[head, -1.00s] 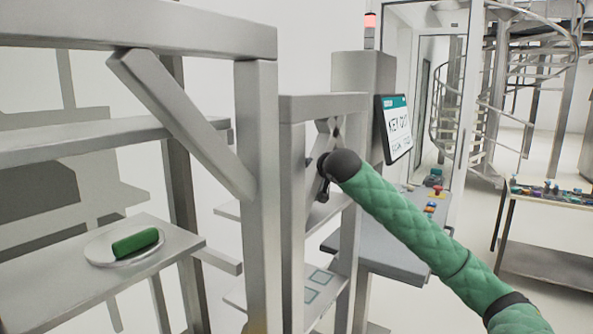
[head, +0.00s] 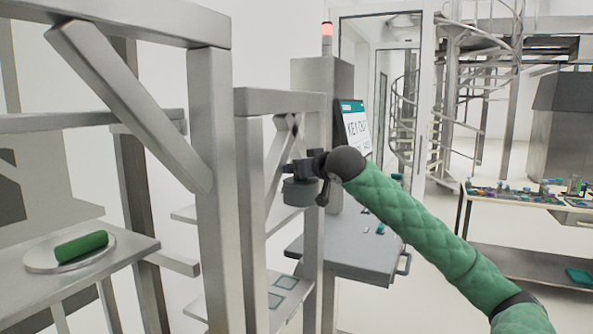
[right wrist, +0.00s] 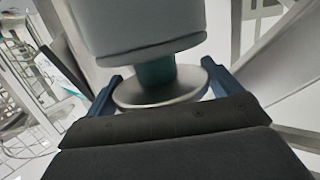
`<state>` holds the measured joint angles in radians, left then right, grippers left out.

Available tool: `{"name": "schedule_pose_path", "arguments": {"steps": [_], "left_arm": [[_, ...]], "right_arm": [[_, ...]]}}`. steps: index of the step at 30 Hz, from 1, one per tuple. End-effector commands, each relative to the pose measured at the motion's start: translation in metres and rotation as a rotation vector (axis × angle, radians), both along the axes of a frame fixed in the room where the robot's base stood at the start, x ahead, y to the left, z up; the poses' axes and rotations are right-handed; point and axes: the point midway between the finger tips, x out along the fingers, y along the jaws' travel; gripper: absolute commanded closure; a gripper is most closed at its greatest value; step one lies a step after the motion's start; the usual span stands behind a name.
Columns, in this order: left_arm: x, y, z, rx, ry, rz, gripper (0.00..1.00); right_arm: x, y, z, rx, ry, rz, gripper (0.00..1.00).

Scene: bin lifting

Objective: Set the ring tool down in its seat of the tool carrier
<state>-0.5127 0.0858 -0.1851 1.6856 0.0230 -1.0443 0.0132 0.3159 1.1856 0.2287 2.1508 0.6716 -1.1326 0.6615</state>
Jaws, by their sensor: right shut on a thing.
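My right arm reaches in from the right in the head view, and its dark gripper (head: 297,170) is beside the upright of a narrow metal rack. In the right wrist view the blue fingers (right wrist: 160,88) are on either side of a pale metal disc with a teal neck and a large grey body, which I take to be the ring tool (right wrist: 135,35). The gripper is shut on it. In the head view a grey round body (head: 302,192) hangs just below the gripper. I cannot make out the tool carrier or its seat for certain. My left gripper is out of view.
The narrow rack (head: 285,100) has uprights close to the gripper and a low shelf with teal-outlined squares (head: 284,283). A green cylinder (head: 81,247) lies on a round plate on the left shelf. A grey console (head: 350,250) and a laden table (head: 530,200) stand to the right.

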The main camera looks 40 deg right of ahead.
Motion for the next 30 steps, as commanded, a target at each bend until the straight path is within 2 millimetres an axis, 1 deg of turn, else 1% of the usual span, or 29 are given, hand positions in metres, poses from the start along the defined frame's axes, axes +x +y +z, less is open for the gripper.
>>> {"name": "schedule_pose_path", "arguments": {"steps": [14,30], "left_arm": [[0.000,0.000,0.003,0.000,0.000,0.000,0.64],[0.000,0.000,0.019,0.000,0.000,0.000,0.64]], "right_arm": [[-0.001,-0.001,0.004,-0.001,-0.003,0.000,0.60],[-0.001,-0.001,0.022,-0.001,-0.003,0.000,0.60]]}}
